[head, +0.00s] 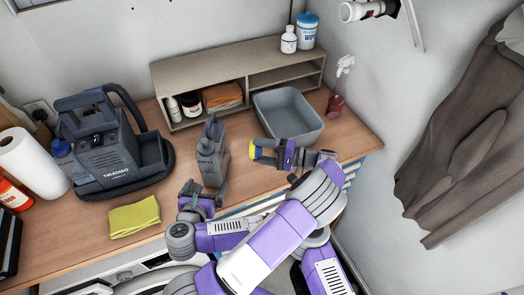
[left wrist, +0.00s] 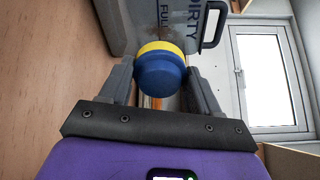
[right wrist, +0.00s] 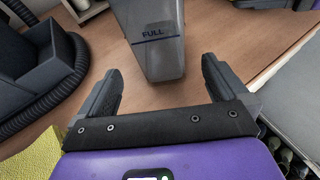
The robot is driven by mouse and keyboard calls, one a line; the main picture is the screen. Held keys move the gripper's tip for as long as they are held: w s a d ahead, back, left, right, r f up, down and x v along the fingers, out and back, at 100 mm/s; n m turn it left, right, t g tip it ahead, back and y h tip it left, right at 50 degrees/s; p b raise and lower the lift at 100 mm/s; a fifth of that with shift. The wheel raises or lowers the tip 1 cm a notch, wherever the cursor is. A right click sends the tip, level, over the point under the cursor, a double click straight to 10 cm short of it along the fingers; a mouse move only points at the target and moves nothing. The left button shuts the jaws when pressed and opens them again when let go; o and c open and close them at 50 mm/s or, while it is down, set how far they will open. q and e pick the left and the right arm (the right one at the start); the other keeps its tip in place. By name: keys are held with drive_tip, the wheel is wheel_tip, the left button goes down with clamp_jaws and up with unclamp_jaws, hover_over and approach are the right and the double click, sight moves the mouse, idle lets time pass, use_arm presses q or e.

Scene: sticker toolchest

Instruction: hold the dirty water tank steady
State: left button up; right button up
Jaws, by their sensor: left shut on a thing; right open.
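The dirty water tank (head: 211,160) is a grey translucent container standing upright on the wooden bench. It also shows in the right wrist view (right wrist: 152,50), with a FULL line, and in the left wrist view (left wrist: 160,22), with DIRTY lettering. My left gripper (head: 266,153) is shut on a blue and yellow cap (left wrist: 160,75), to the right of the tank in the head view and apart from it. My right gripper (head: 203,188) is open and empty in front of the tank. In the right wrist view, the tank's lower end lies just beyond and between the fingertips.
A grey extractor machine (head: 105,150) with a hose and a yellow-green cloth (head: 134,217) are to the left. A grey basin (head: 289,117) stands behind my left gripper. A shelf (head: 235,70) backs the bench. A red spray bottle (head: 335,106) is at the far right.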

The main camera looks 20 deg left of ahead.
sight(210, 178)
drive_tip(key=shift+x, duration=3.35)
drive_tip(key=shift+c, duration=0.3)
drive_tip(key=c, duration=1.3)
use_arm(q)
drive_tip(key=shift+s, duration=0.1)
use_arm(e)
drive_tip(key=shift+o, duration=0.2)
use_arm(q)
drive_tip(key=s+a, duration=0.4)
drive_tip(key=s, duration=0.1)
drive_tip(key=shift+a, duration=0.2)
